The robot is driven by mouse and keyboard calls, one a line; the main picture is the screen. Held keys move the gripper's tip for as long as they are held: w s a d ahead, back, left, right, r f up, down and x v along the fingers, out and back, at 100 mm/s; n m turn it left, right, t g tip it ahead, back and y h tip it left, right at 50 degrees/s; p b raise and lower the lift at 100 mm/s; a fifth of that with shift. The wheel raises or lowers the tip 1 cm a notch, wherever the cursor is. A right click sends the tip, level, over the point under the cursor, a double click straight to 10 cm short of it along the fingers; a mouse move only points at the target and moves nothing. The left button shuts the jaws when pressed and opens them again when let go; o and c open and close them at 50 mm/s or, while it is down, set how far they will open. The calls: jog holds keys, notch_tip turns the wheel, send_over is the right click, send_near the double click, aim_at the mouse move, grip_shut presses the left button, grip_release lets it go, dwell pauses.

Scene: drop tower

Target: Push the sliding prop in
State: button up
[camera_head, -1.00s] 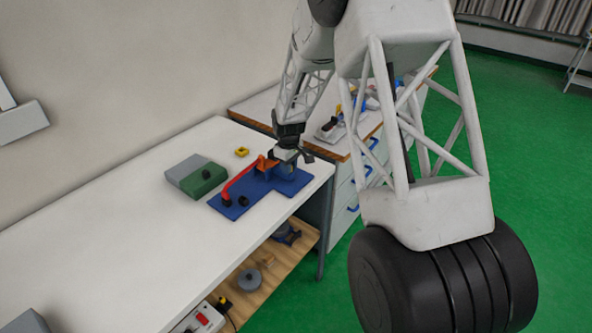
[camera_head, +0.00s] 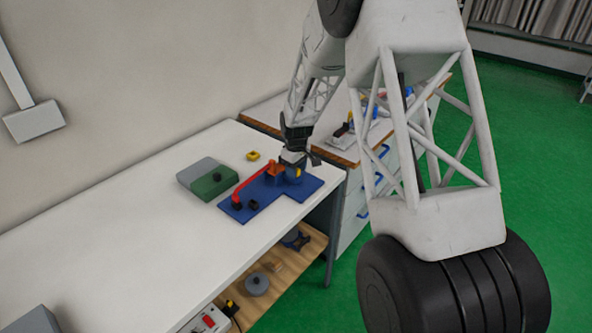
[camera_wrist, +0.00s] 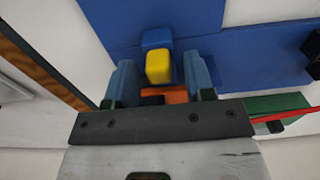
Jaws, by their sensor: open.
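The blue base plate (camera_head: 262,196) of the drop tower lies on the white bench near its right end. It carries a red arm (camera_head: 251,185), an orange part (camera_head: 273,168) and small black pieces. A yellow block (camera_head: 299,172) shows just under my gripper (camera_head: 297,164). In the wrist view, the yellow block (camera_wrist: 158,67) sits against a blue block (camera_wrist: 157,39), with the orange part (camera_wrist: 178,95) nearer the wrist. My gripper (camera_wrist: 159,74) is open, a finger on each side of the yellow block. I cannot tell for sure which piece is the sliding prop, or whether the fingers touch anything.
A green and grey box (camera_head: 208,179) and a small yellow piece (camera_head: 253,156) lie behind the plate. A second bench (camera_head: 345,150) with drawers stands to the right, carrying other items. A wooden shelf (camera_head: 278,262) below holds several objects.

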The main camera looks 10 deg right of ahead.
jog(key=shift+r, duration=3.8)
jog(key=shift+s+d+r, duration=0.1)
jog(key=shift+s+r, duration=0.2)
jog(key=shift+r, duration=0.1)
jog(key=s+d+r+m+t, duration=0.1)
jog(key=s+d+r+m, duration=0.15)
jog(key=s+r, duration=0.75)
jog(key=s+d+r+m, duration=0.2)
jog(key=s+d+r, duration=0.35)
jog(key=s, duration=0.85)
jog(key=s+d+r+m, duration=0.1)
jog(key=s+m, duration=0.1)
jog(key=s, duration=1.1)
jog(key=s+r+m+t, duration=0.1)
jog(key=s+m, duration=0.1)
jog(key=s, duration=1.2)
jog(key=shift+d+r+m+t, duration=0.3)
jog(key=shift+d+r+m, duration=0.05)
jog(key=shift+w, duration=0.1)
